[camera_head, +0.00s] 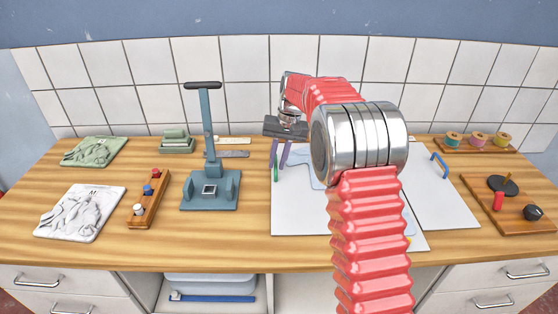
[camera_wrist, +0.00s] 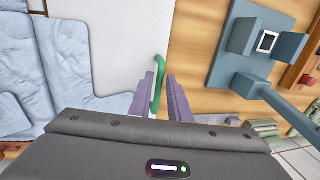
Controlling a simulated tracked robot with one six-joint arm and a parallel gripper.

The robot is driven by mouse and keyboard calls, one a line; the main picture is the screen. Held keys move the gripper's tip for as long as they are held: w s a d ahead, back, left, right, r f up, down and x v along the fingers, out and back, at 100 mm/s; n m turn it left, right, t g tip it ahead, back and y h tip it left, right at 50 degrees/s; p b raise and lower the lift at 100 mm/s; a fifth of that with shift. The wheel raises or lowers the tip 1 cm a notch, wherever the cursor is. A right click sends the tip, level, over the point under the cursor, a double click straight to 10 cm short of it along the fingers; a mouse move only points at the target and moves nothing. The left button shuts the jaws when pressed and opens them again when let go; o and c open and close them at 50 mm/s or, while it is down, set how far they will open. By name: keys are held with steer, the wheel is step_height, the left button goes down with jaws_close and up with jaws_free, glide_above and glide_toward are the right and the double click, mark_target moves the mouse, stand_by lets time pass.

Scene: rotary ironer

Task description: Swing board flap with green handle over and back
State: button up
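The green handle (camera_wrist: 159,72) stands at the edge of a white board flap (camera_wrist: 122,40) in the wrist view. In the head view the handle (camera_head: 275,174) shows just below my gripper (camera_head: 278,164), at the left edge of the white board (camera_head: 295,214). My gripper's two purple fingers are apart, one on each side of the handle in the wrist view (camera_wrist: 160,78). A gap shows between the fingers, and I cannot tell whether either touches the handle. My red arm hides the middle of the board.
A blue-grey press (camera_head: 209,191) with an upright lever stands left of the board. A blue handle (camera_head: 440,165) is on the board's right part. A knob panel (camera_head: 510,205) is at far right.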

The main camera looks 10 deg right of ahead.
jaws_close()
steer(key=shift+d, duration=0.25)
steer(key=shift+a, duration=0.2)
